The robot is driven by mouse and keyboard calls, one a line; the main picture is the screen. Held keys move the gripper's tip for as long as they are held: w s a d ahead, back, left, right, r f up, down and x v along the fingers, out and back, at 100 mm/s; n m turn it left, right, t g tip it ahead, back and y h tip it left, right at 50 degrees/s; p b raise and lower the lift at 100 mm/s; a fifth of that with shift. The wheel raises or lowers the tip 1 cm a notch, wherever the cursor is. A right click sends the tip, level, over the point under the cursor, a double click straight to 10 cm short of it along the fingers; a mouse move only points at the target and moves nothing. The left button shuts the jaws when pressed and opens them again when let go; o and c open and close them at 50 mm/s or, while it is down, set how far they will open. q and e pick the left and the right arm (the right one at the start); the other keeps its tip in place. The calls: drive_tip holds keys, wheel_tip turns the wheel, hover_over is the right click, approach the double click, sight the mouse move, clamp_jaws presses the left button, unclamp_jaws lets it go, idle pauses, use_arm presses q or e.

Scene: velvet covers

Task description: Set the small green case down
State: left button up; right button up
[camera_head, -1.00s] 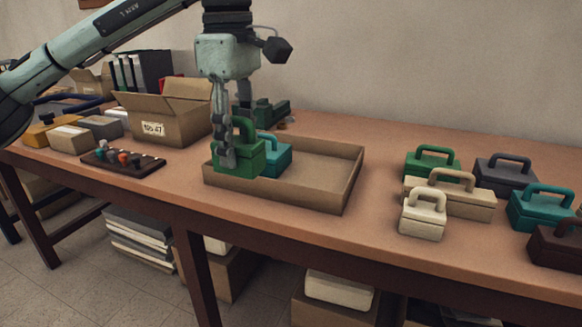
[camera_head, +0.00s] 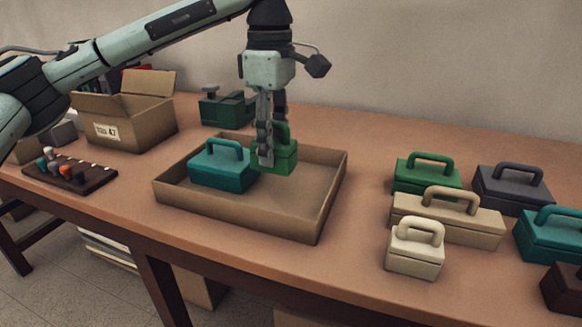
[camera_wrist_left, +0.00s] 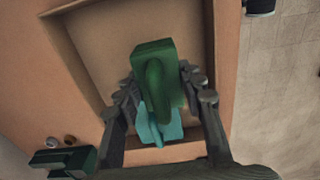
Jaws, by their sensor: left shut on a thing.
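The small green case (camera_head: 277,157) hangs by its handle in my left gripper (camera_head: 266,161), whose fingers are shut on it. It is over the shallow cardboard tray (camera_head: 285,225), just right of and behind the teal case (camera_head: 220,172) in that tray. A gripper finger covers part of its front. I cannot tell whether its underside touches the tray floor. In the left wrist view the green case (camera_wrist_left: 152,50) sits between the fingers, with the teal case (camera_wrist_left: 160,125) partly hidden behind it. My right gripper is not in view.
To the right on the table stand a larger green case (camera_head: 425,178), a grey case (camera_head: 512,186), a tan case (camera_head: 455,220), a cream case (camera_head: 414,255) and others. A cardboard box (camera_head: 130,125), a peg board (camera_head: 70,175) and a green machine (camera_head: 225,110) flank the tray.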

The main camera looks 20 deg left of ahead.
use_arm(q)
drive_tip(key=w+d+f, duration=0.2)
drive_tip(key=w, duration=0.1)
drive_tip(key=shift+d+f, duration=0.2)
drive_tip(key=shift+d, duration=0.1)
drive_tip(key=shift+w+d+f, duration=0.1)
drive_tip(key=shift+f, duration=0.35)
wheel_tip(320, 180, down, 3)
drive_tip(key=shift+f+p, duration=0.1)
drive_tip(key=shift+p, duration=0.25)
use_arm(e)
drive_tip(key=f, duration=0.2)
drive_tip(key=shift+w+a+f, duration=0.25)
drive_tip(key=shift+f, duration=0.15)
use_arm(q)
drive_tip(key=shift+f, duration=0.15)
drive_tip(key=o, duration=0.9)
drive_tip(key=shift+o, duration=1.1)
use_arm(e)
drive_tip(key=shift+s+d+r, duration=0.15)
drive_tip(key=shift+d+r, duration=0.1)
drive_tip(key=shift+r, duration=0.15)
